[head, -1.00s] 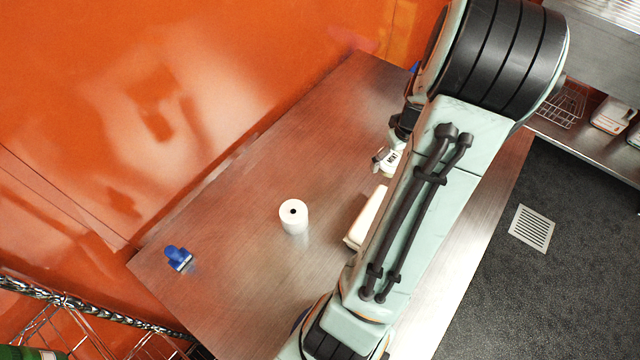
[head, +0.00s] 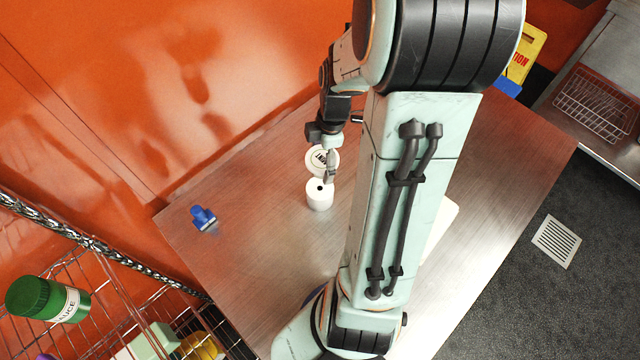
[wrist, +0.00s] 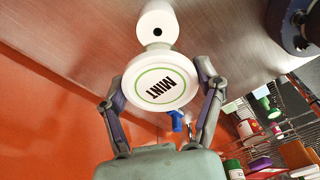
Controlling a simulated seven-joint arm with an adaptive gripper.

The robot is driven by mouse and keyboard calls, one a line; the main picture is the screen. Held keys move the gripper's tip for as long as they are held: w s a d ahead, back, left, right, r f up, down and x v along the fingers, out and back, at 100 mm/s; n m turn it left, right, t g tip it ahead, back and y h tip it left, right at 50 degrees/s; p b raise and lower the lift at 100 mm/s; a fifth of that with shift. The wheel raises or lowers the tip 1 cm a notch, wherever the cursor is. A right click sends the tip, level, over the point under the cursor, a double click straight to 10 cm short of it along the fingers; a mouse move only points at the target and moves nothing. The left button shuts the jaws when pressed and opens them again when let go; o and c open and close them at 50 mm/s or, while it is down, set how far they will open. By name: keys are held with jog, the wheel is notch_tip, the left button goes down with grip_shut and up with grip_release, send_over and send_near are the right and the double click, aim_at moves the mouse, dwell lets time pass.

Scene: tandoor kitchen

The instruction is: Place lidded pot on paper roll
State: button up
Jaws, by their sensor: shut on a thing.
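The lidded pot, white with a round lid marked MINT inside a green ring, is held between my gripper's fingers in the wrist view (wrist: 158,85). In the head view the pot (head: 318,160) shows just behind the paper roll, partly hidden by my gripper (head: 330,168). The paper roll (head: 320,198) is white and stands upright on the table with its dark core hole facing up. In the wrist view the roll (wrist: 157,24) is just beyond the pot. I cannot tell how high the pot is above the table.
A blue-handled tool (head: 203,217) lies on the steel table (head: 265,230) left of the roll. A pale flat object (head: 440,228) is partly hidden behind my arm. A wire rack (head: 110,310) with a green-lidded jar (head: 45,299) stands at the lower left. The orange wall is behind.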

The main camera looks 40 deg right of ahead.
aim_at(318, 189)
notch_tip(318, 189, down, 8)
jog(key=shift+w+a+r, duration=0.1)
jog(key=shift+w+a, duration=0.05)
dwell(0.4)
jog(key=o, duration=1.1)
jog(key=shift+o, duration=0.2)
jog(key=r, duration=0.4)
jog(key=d+r, duration=0.1)
jog(key=r, duration=0.7)
jog(key=shift+s+d, duration=0.15)
jog(key=shift+s, duration=0.2)
jog(key=s+a+r+m, duration=0.3)
jog(key=s+a+m, duration=0.1)
jog(key=a, duration=0.5)
jog(key=s+a+r+m, duration=0.3)
jog(key=s+a+m, duration=0.2)
jog(key=a, duration=0.5)
jog(key=shift+r+m+g, duration=0.15)
jog(key=shift+m+g, duration=0.25)
jog(key=shift+m, duration=0.7)
